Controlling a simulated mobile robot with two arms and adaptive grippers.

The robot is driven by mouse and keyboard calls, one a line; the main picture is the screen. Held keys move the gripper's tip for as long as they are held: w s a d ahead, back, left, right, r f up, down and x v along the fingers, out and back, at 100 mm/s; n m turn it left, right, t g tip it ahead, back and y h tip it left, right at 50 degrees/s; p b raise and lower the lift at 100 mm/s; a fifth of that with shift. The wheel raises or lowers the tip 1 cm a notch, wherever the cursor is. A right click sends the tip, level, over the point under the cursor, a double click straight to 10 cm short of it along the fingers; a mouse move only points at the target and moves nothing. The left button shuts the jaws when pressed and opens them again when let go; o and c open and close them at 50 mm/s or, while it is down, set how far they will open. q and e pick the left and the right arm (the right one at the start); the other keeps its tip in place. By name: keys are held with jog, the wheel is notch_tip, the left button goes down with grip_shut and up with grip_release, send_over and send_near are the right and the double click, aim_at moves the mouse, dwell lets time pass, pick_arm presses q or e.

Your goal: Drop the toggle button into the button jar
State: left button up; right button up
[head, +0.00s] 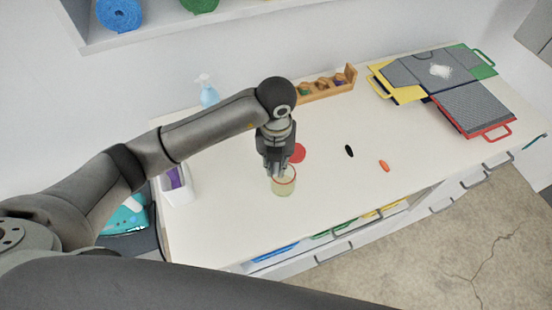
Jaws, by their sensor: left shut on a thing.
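The button jar (284,186) is a small clear jar with a reddish rim, standing on the white table near its front edge. My left gripper (275,170) points down over the jar's mouth, with its fingertips at about the rim in the picture. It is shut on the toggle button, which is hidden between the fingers. How deep the fingertips reach cannot be told. A red disc (299,153), perhaps the jar's lid, lies just behind the jar. My right gripper is not in view.
A black oval piece (349,151) and an orange one (384,166) lie right of the jar. A wooden rack (328,88), a spray bottle (207,91) and a folding board with grey cloth (478,108) stand farther back. The table's front right is clear.

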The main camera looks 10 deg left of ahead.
aim_at(276, 167)
pick_arm(q)
jog(key=shift+s+d, duration=0.1)
jog(key=o, duration=0.8)
jog(key=shift+r, duration=0.1)
notch_tip(276, 167, up, 12)
jog(key=shift+f, duration=0.1)
dwell(0.5)
